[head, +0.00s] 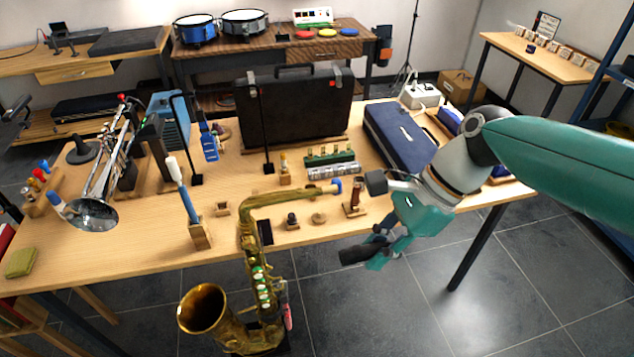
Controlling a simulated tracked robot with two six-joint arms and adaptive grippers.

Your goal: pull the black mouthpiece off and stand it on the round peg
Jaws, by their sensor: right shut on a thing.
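My right gripper (376,250) reaches in from the right, off the front edge of the table and right of the saxophone. It is shut on a black, elongated piece (354,255), which looks like the mouthpiece and points left. The fingers hide part of it. The brass saxophone (262,290) stands in front of the table. Small wooden stands, one with a dark knob (292,221) and one low and round (318,217), are on the table; I cannot tell which is the round peg. My left gripper is not in view.
A wooden stand with a reddish-brown upright piece (355,198) is close to my right gripper. A black case (292,108) and a blue case (398,135) stand farther back. A trumpet (108,170) is at left. The floor below my gripper is clear.

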